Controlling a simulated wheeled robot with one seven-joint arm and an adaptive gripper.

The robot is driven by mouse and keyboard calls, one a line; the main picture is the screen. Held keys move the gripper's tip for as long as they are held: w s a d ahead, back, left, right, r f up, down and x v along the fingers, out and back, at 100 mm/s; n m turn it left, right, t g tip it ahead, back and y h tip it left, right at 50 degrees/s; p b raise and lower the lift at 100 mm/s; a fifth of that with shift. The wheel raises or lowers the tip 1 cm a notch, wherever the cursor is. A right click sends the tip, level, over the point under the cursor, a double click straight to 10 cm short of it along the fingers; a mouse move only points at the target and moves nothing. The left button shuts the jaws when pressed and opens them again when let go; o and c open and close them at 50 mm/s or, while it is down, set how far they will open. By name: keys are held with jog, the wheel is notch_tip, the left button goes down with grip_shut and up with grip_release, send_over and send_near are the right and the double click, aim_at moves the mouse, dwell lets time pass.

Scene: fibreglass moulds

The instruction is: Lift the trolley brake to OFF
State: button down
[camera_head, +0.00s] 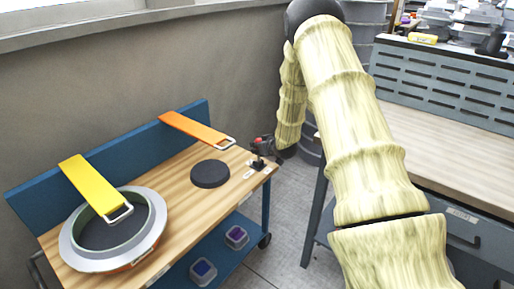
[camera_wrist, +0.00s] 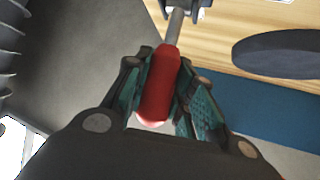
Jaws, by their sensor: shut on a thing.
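The trolley (camera_head: 55,243) has a wooden top and blue back panel and stands at the left in the head view. The brake lever is at the trolley's right end. Its red handle (camera_wrist: 158,88) fills the middle of the wrist view, on a grey metal rod (camera_wrist: 175,25). My gripper (camera_wrist: 160,95) is shut on the red handle, with a green-padded finger on each side. In the head view my gripper (camera_head: 262,146) is small and dark at the trolley's right corner, and a bit of red shows there. The ON and OFF marks cannot be read.
A black disc (camera_head: 210,174) lies on the trolley top near the lever. A round grey mould (camera_head: 72,250), a yellow strap (camera_head: 95,185) and an orange strap (camera_head: 195,130) are farther left. A workbench (camera_head: 450,140) stands at the right, with floor between.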

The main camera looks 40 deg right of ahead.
jog(key=c, duration=1.2)
grip_release()
jog(key=shift+s+d+f, duration=0.1)
jog(key=shift+f, duration=0.05)
jog(key=shift+c, duration=0.2)
jog(key=shift+o, duration=0.3)
jog(key=v, duration=1.2)
